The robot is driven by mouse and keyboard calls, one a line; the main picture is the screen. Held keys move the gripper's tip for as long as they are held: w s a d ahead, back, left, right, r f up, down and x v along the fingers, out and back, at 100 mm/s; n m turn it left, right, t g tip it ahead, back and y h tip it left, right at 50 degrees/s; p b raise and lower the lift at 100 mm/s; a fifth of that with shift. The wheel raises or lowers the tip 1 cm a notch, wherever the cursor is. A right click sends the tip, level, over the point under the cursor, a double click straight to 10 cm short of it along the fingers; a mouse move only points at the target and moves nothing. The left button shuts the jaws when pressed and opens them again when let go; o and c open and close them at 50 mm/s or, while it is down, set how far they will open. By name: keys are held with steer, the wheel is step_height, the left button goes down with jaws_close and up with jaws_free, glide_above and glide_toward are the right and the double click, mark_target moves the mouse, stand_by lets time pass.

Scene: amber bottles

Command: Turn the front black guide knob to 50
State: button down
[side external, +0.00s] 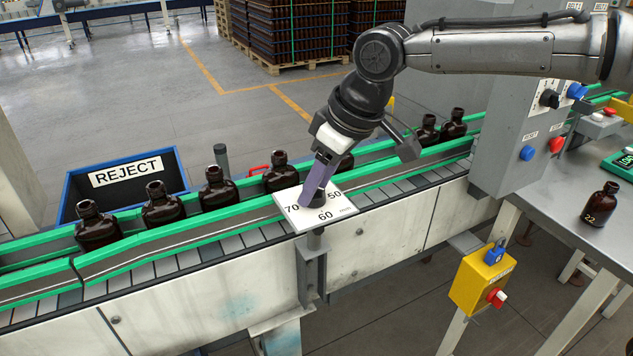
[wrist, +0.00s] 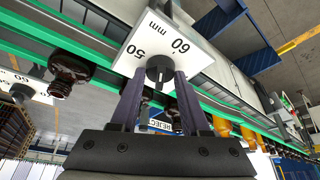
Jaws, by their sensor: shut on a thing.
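The front black guide knob (wrist: 159,66) stands on a white dial plate (side external: 340,208) marked 70, 60, 50 and mm, at the front side of the conveyor. My gripper (side external: 314,192) reaches down to it from above, and its fingers are shut on the knob. In the wrist view the two dark fingers (wrist: 160,86) lie on either side of the knob. A small pale mark shows on the knob between the fingers, but I cannot tell which number it points to. In the side view the fingers hide much of the knob.
Brown bottles (side external: 219,188) stand in a row on the conveyor between green rails (side external: 180,228), close behind the plate. A second white dial plate (wrist: 22,84) shows in the wrist view. A grey control box (side external: 524,125) stands to the right, and a blue REJECT bin (side external: 122,163) behind left.

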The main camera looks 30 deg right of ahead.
steer(key=n, duration=0.2)
steer(key=n+g+y, duration=0.1)
steer(key=n, duration=0.2)
steer(key=shift+w+d+n+g+y, duration=0.15)
steer(key=shift+n+g+y, duration=0.15)
steer(key=n+g, duration=0.1)
steer(key=n, duration=0.2)
steer(key=n+g, duration=0.1)
steer(key=n, duration=0.1)
steer(key=shift+w+n+y, duration=0.1)
steer(key=shift+n+y, duration=0.2)
steer(key=shift+n, duration=0.1)
steer(key=shift+c, duration=2)
jaws_free()
steer(key=v, duration=1.3)
steer(key=shift+w+r, duration=0.2)
steer(key=shift+r, duration=0.2)
